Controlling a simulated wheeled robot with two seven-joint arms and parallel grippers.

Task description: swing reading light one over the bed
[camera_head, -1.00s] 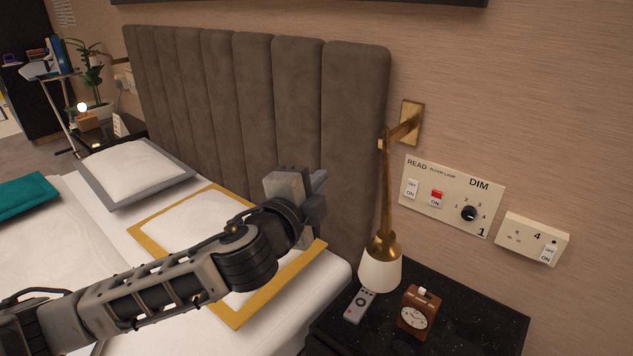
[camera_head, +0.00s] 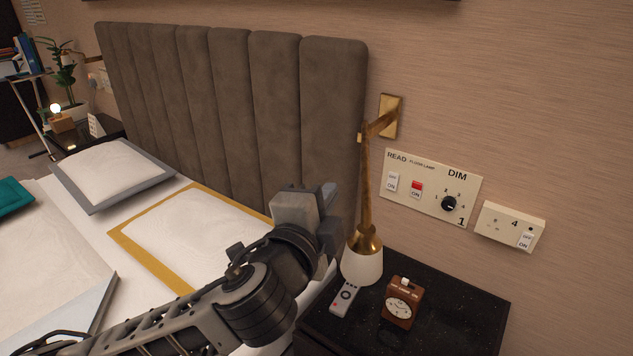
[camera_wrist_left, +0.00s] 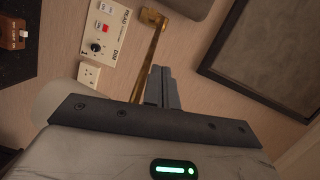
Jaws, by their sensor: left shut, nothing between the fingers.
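The reading light (camera_head: 366,205) is a brass wall lamp with a swinging arm and a white shade (camera_head: 361,266). It hangs from a brass wall plate (camera_head: 390,116) just right of the headboard, with the shade above the nightstand. My left gripper (camera_head: 333,195) is shut and empty, close to the left of the lamp's arm; whether they touch I cannot tell. In the left wrist view the shut fingers (camera_wrist_left: 161,84) show beside the brass arm (camera_wrist_left: 149,55). The bed (camera_head: 150,222) lies to the left. My right gripper is not in view.
A switch panel (camera_head: 430,187) and a socket (camera_head: 510,227) are on the wall to the right. The padded headboard (camera_head: 225,95) stands behind the bed.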

